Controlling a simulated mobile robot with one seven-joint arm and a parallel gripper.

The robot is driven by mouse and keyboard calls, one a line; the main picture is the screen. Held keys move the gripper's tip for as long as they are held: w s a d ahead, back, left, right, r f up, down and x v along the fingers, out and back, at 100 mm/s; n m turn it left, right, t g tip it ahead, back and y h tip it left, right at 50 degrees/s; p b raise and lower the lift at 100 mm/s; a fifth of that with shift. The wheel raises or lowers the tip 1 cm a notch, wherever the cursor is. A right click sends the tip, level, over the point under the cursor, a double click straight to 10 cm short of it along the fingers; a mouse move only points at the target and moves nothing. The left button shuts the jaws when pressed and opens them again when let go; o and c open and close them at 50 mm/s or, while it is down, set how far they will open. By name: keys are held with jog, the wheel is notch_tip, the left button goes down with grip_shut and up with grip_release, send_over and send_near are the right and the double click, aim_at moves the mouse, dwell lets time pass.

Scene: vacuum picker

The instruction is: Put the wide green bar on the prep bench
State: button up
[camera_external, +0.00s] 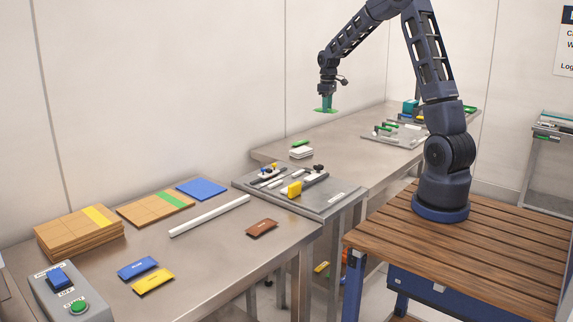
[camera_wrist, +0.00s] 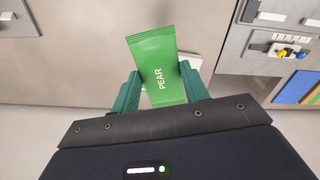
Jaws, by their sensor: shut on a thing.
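My gripper (camera_external: 327,103) is raised above the far steel bench (camera_external: 345,138), well clear of its top. It is shut on a wide green bar (camera_external: 325,110), a flat packet that hangs level beneath the fingers. In the wrist view the green bar (camera_wrist: 157,62) reads PEAR and sits between my gripper's two teal fingers (camera_wrist: 160,88). A steel bench (camera_external: 215,245) stands at the near left. I cannot tell which bench is the prep bench.
A smaller green piece (camera_external: 300,143) lies on a white block on the far bench. A grey fixture tray (camera_external: 330,198) with small parts stands between the benches. The near bench holds cutting boards, a blue sheet (camera_external: 201,187), a white strip (camera_external: 210,215), and blue, yellow and brown packets.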

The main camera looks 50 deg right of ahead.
aim_at(367, 154)
jog(key=s+d+m, duration=0.3)
jog(key=s+d, duration=1.1)
jog(key=f, duration=2)
jog(key=shift+d+f, duration=0.2)
jog(key=shift+d, duration=0.05)
jog(key=o, duration=1)
jog(key=shift+w+f, duration=0.1)
